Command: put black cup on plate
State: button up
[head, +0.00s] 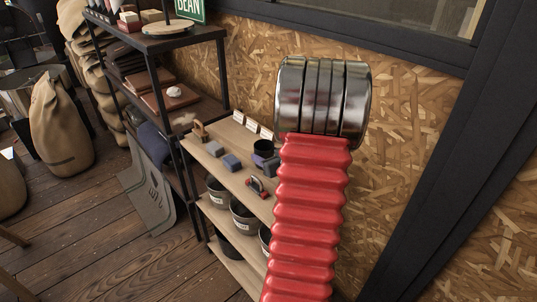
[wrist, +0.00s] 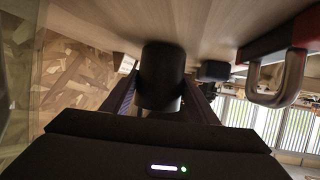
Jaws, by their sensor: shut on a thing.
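In the wrist view the black cup (wrist: 160,72) is between the two dark fingers of my gripper (wrist: 163,92), which is shut on it. The wooden shelf top (wrist: 215,20) shows right by the cup; I cannot tell whether the cup touches it. In the head view a black cup (head: 263,148) stands out at the back of the wooden shelf, just left of my red ribbed arm. I cannot make out a plate for certain in either view.
Blocks (head: 232,162) and a red-and-black item (head: 257,187) lie on the wooden shelf (head: 208,150); small white cards stand at its back. Dark buckets (head: 243,217) sit below. A tall black rack (head: 165,90) rises to the left. A red object with a metal handle (wrist: 280,85) is close right in the wrist view.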

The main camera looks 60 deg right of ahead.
jog(key=shift+d+f, duration=0.15)
jog(key=shift+f, duration=0.05)
jog(key=o, duration=1.1)
jog(key=shift+r, duration=0.1)
jog(key=v, duration=1.2)
dwell(0.3)
